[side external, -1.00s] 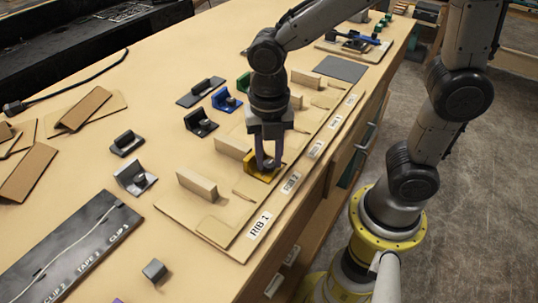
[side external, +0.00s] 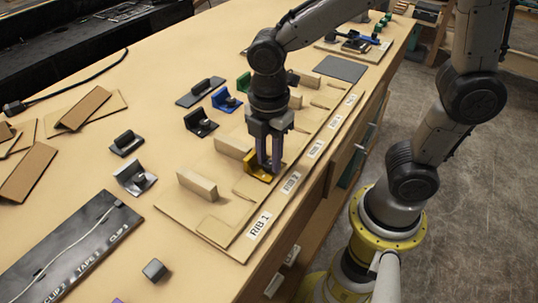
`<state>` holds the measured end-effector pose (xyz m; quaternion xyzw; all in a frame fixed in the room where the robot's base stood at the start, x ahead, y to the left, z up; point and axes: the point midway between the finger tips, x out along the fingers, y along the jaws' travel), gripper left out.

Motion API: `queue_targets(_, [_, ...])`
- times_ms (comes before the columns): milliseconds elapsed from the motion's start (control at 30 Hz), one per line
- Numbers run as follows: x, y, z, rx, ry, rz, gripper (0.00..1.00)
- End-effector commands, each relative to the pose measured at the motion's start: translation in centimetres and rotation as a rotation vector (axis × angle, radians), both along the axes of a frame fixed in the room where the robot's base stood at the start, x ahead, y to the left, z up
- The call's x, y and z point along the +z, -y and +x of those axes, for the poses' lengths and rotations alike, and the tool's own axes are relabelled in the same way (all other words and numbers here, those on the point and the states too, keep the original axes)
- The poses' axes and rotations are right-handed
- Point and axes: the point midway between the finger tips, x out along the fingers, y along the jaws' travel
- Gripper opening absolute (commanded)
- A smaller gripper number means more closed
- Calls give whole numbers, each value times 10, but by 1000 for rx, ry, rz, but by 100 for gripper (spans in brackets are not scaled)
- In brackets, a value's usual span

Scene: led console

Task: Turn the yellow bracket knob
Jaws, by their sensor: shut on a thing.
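The yellow bracket (side external: 252,170) sits on the wooden board by the RIB 2 label, beside an upright wooden block. My gripper (side external: 268,165) points straight down over it, with its purple-grey fingers at the bracket's knob. The fingers are shut on the knob, which is mostly hidden between and behind them.
Other brackets stand to the left: silver (side external: 135,178), black (side external: 201,123), blue (side external: 226,100) and green (side external: 244,83). Wooden blocks (side external: 197,185) rise from the board on both sides of my gripper. The board's labelled front edge lies near the table edge.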

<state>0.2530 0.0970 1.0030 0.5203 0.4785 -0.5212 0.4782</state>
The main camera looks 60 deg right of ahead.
Motion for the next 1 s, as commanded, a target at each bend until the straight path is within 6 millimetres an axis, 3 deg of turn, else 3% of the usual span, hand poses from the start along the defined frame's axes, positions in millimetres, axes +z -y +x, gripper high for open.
queue_targets(1000, [3,0,2,-966,7,5,0])
